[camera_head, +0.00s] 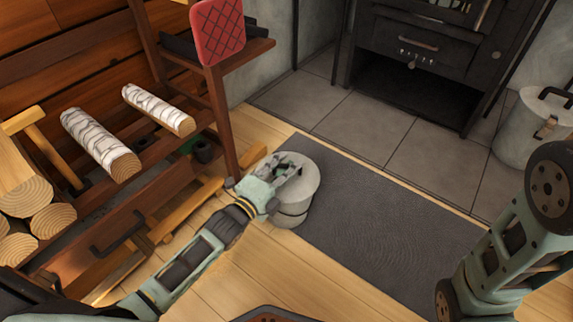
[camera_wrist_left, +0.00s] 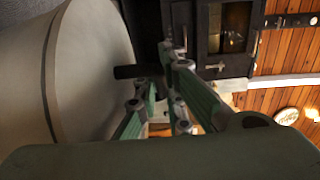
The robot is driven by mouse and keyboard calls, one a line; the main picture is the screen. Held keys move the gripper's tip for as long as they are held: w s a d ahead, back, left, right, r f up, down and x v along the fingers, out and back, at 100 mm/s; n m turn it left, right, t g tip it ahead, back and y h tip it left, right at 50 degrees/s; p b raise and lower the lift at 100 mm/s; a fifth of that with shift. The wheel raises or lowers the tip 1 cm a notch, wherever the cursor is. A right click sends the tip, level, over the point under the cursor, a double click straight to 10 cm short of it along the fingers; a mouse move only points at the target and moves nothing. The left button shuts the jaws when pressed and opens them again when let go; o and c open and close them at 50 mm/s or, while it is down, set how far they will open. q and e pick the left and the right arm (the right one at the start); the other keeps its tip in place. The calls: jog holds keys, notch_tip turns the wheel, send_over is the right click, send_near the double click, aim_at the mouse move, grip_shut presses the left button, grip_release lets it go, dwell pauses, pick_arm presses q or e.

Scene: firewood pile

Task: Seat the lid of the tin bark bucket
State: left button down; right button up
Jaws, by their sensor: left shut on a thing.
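The tin bark bucket (camera_head: 290,219) is a pale grey round bucket standing at the left edge of the dark mat. Its round grey lid (camera_head: 307,177) is on top of it; I cannot tell whether the rim sits flush all round. My left gripper (camera_head: 290,176) is over the lid, shut on the lid's handle. In the left wrist view, the gripper's fingers (camera_wrist_left: 165,95) are at a short dark handle (camera_wrist_left: 135,71) beside a large grey curved surface (camera_wrist_left: 95,70). The hand hides part of the lid. My right gripper is out of view.
A wooden rack with birch logs (camera_head: 100,143) and a red pad (camera_head: 217,30) stands at the left. A dark stove (camera_head: 420,60) is at the back. Another grey lidded can (camera_head: 530,135) stands at the right. The mat (camera_head: 380,210) is clear right of the bucket.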

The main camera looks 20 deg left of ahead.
pick_arm(q)
jog(key=shift+a+r+p, duration=0.1)
jog(key=shift+p, duration=0.2)
dwell(0.4)
jog(key=c, duration=1.8)
grip_release()
jog(key=v, duration=1.2)
